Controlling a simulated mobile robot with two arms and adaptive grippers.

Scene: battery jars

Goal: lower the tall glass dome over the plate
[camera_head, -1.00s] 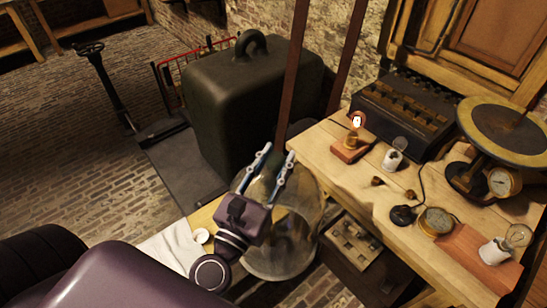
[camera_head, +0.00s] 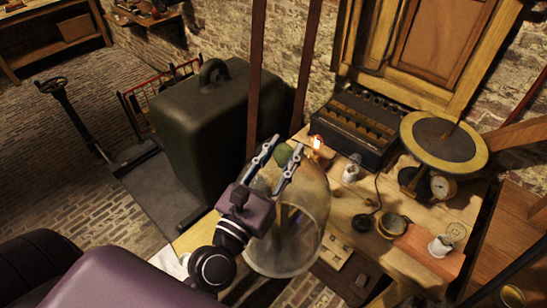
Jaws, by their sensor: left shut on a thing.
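The tall glass dome (camera_head: 311,216) is clear, with a green knob (camera_head: 284,155) at its top end. My left gripper (camera_head: 284,150) is shut on this knob, its two fingers on either side. The dome hangs tilted in front of the bench's left part, its wide end toward the lower right. The plate (camera_head: 436,141) is a dark round disc with a yellow rim, on a stand at the bench's right. The dome is well apart from it, to its left. My right gripper is out of view.
On the wooden bench (camera_head: 366,190) stand a dark slotted box (camera_head: 353,128), a small glowing lamp (camera_head: 317,143), a white socket (camera_head: 350,173), a brass gauge (camera_head: 393,224) and a bulb on a white base (camera_head: 440,246). A big dark green case (camera_head: 205,125) stands behind left.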

